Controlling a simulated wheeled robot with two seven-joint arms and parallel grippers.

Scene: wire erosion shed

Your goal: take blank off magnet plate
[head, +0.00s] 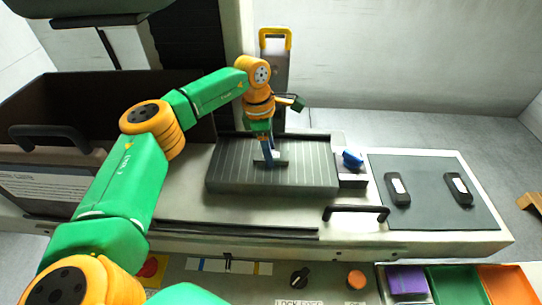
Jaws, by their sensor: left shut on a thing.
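The magnet plate (225,178) is a dark grey ribbed block lying on the light machine table. The blank is a small dark piece (279,161) at the middle of the plate. My left gripper (268,156) reaches down over the plate from the left arm and is shut on the blank. The fingers cover part of the blank, and I cannot tell whether it touches the plate. My right gripper is not in view.
A blue object (352,159) sits right of the plate. A dark mat (428,215) holds two black pieces with white labels. A black handle (356,213) stands in front. Purple, green and orange bins (455,284) are at the lower right. A yellow handle (275,33) rises behind.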

